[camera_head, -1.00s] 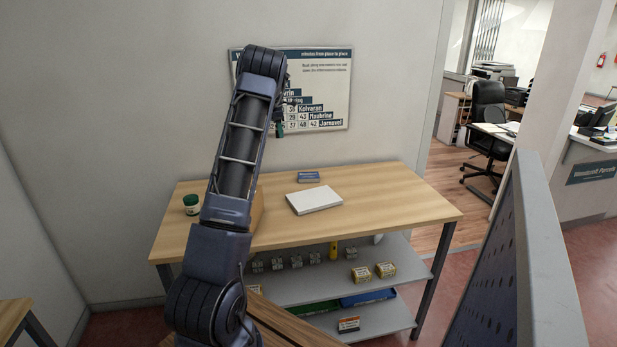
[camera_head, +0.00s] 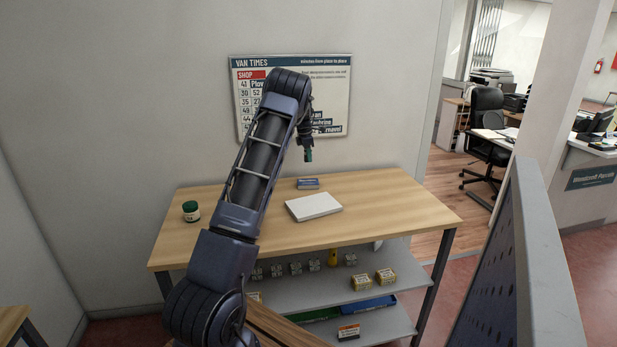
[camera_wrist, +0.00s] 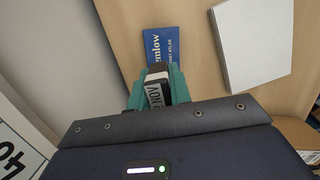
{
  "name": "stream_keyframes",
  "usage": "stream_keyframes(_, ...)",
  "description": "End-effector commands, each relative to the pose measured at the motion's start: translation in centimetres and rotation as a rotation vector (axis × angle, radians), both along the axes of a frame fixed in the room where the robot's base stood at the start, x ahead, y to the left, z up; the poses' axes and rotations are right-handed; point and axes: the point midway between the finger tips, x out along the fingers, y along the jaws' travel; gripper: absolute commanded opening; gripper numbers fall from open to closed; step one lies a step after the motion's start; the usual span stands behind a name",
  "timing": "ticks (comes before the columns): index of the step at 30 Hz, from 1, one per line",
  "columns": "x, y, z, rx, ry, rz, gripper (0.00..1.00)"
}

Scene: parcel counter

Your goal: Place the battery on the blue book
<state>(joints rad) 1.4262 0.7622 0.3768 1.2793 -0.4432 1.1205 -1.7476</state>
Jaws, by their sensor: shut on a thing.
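My gripper (camera_head: 308,155) is above the back of the wooden table (camera_head: 400,205), over the blue book. In the wrist view my gripper (camera_wrist: 157,88) is shut on the battery (camera_wrist: 155,94), a small dark and white block with lettering, held between teal fingers. The blue book (camera_head: 308,184) lies flat near the table's back edge. It also shows in the wrist view (camera_wrist: 172,48), its cover marked "mlow" and "atlas", partly hidden by the fingers and battery. The battery appears above the book and apart from it; the exact height is hard to tell.
A thick white box or book (camera_head: 313,207) lies just in front of the blue book. A jar with a dark green lid (camera_head: 191,211) stands at the table's left. A wall poster (camera_head: 290,95) is behind my arm. The table's right side is clear. Small boxes (camera_head: 386,277) sit on the shelf below.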

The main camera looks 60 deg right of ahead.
Motion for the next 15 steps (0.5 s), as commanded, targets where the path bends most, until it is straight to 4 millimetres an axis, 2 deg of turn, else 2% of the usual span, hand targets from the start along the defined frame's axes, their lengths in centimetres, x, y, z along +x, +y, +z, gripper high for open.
stream_keyframes(3, 0.0, 0.0, -2.6, 0.002, -0.001, 0.001, 0.00)
stream_keyframes(6, 0.0, 0.0, -4.3, 0.001, 0.000, 0.000, 0.00)
stream_keyframes(15, 0.0, 0.0, -6.5, 0.000, 0.000, 0.000, 0.00)
